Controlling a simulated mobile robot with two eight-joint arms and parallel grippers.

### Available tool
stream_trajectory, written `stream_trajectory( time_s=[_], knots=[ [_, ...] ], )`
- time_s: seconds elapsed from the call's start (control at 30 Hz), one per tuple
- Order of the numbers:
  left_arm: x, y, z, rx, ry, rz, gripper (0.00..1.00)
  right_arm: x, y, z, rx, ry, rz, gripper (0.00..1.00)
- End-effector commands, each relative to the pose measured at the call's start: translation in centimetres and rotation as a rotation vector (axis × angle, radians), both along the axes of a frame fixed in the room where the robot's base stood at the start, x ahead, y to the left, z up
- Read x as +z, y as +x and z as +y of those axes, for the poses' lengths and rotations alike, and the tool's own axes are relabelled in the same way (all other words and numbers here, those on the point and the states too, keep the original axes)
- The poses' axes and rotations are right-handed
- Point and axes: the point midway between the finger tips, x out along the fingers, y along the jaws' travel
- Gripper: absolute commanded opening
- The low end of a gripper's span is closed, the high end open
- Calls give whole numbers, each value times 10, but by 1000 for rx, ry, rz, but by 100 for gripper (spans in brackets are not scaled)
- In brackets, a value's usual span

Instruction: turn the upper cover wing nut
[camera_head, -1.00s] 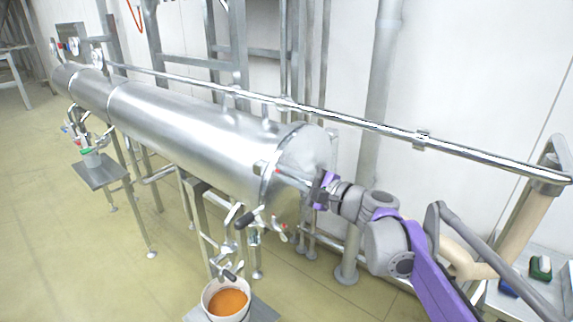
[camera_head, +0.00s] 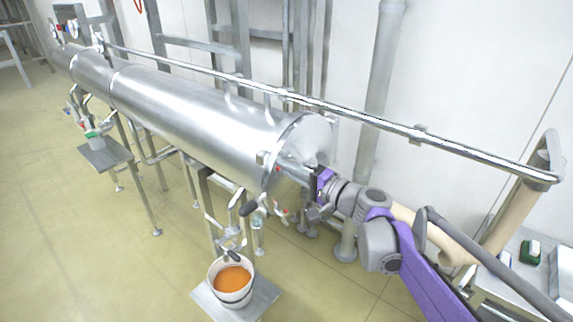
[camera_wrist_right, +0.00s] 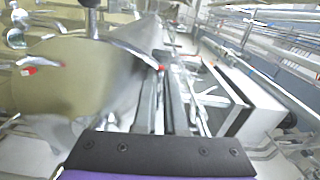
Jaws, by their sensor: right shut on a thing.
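The round end cover (camera_head: 312,138) closes the near end of a long steel vessel (camera_head: 195,115). My right gripper (camera_head: 290,166) is at the cover's rim, its arm coming in from the lower right. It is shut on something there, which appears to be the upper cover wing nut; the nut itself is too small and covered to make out. In the right wrist view, the cover (camera_wrist_right: 75,75) fills the left side, with small red marks on its fittings. My left gripper is not in view.
A long handrail (camera_head: 400,130) runs above and behind the vessel. Below the cover are a black-handled valve (camera_head: 248,208) and a white bucket of orange liquid (camera_head: 232,282) on a small stand. A side table (camera_head: 535,275) stands at the lower right.

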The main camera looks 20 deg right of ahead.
Motion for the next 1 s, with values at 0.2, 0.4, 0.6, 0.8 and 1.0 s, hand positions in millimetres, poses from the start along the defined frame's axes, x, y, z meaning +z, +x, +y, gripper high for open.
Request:
stream_trajectory(
  time_s=[0.2, 0.4, 0.6, 0.8, 1.0],
  knots=[
    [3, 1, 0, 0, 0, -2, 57, 0, 0, 0, 1, -22, -14, 0],
    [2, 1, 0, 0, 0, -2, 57, -1, 0, 0, 1, -22, -15, 0],
    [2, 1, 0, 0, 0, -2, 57, -1, 0, 0, 1, -22, -15, 18],
    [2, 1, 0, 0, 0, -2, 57, -1, 0, 0, 0, -22, -15, 39],
    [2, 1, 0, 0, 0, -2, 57, -1, 0, -1, 0, -22, -15, 39]
  ],
)
